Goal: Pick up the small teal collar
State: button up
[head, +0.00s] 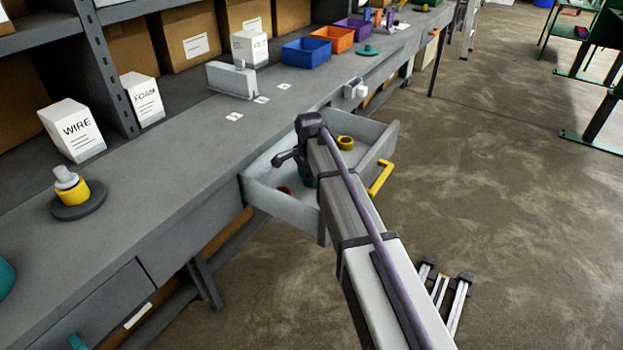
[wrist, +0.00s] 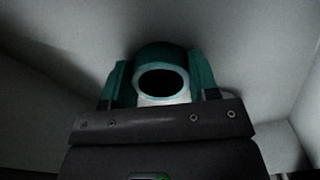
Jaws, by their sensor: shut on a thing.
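The small teal collar (wrist: 160,52) is a short ring with a dark round opening, seen in the wrist view. My gripper (wrist: 161,80) is shut on it, with one teal finger on each side of the ring. In the head view my arm reaches down into the open grey drawer (head: 283,207). A bit of teal (head: 309,181) shows there beside my arm; I cannot tell whether it is finger or collar. The wrist view shows pale drawer surfaces around the collar, but whether it touches the drawer floor is unclear.
A yellow collar (head: 345,142) and a partly hidden brown-orange one (head: 285,190) lie in the drawer. The drawer has a yellow handle (head: 380,178) at its front. The bench above holds a blue bin (head: 306,53), an orange bin (head: 333,39) and a teal flanged part (head: 367,50).

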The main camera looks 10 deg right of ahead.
jog(key=shift+r, duration=0.1)
notch_tip(320, 180, up, 10)
jog(key=p, duration=1)
